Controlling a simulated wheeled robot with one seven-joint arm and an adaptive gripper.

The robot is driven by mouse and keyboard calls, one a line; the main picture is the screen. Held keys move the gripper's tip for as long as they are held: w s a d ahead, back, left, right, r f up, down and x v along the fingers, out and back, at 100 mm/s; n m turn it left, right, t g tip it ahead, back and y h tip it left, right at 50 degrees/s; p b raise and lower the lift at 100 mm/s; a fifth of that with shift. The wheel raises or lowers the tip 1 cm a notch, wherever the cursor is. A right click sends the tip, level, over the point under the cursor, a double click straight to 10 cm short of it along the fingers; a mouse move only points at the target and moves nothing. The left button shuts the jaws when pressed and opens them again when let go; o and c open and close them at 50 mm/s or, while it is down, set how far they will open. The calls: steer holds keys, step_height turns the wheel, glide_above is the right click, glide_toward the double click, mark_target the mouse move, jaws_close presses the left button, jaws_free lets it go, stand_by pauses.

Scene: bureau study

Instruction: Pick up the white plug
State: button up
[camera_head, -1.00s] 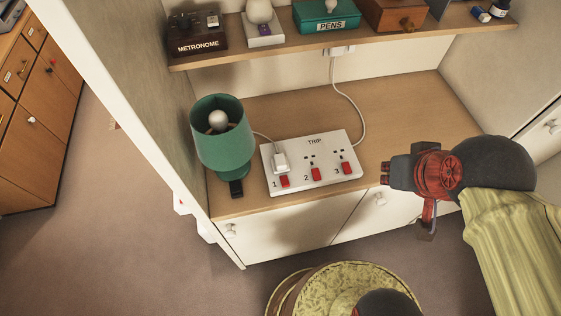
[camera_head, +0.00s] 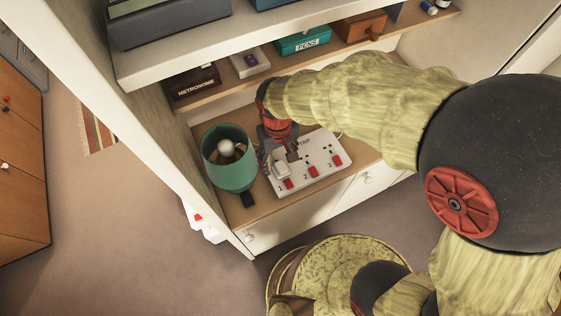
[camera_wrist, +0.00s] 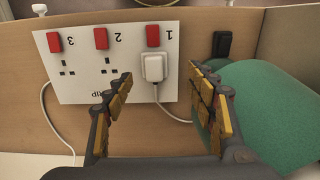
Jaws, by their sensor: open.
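The white plug (camera_head: 281,170) sits in socket 1 of the white power strip (camera_head: 317,153), beside the green lamp. In the wrist view the plug (camera_wrist: 154,68) stands on the strip (camera_wrist: 82,86) below a red switch, with a white cord running from it. My gripper (camera_head: 276,158) is over the strip, right by the plug. In the wrist view my gripper (camera_wrist: 162,82) is open, its two fingers apart on either side of the plug's lower end and cord. I cannot tell how far above the plug the fingertips are.
The green lamp (camera_head: 229,172) stands close left of the strip; its shade (camera_wrist: 262,100) is near one finger in the wrist view. A small black switch (camera_wrist: 222,44) lies between lamp and strip. A shelf (camera_head: 222,84) with a metronome box (camera_head: 193,85) and pens box (camera_head: 303,42) hangs behind.

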mark_target(281, 166)
steer(key=shift+w+f, duration=0.1)
steer(key=shift+f, duration=0.1)
steer(key=shift+w+d+f+b, duration=0.1)
steer(key=shift+w+f+b, duration=0.1)
steer(key=shift+f, duration=0.95)
steer(key=shift+w+d+f+b, duration=0.1)
steer(key=shift+f+b, duration=0.15)
steer(key=shift+f, duration=0.95)
steer(key=shift+w+d+f+b, duration=0.1)
steer(key=shift+f+b, duration=0.1)
steer(key=shift+f, duration=0.95)
steer(key=c, duration=0.3)
steer(key=c, duration=1)
steer(key=shift+r, duration=0.1)
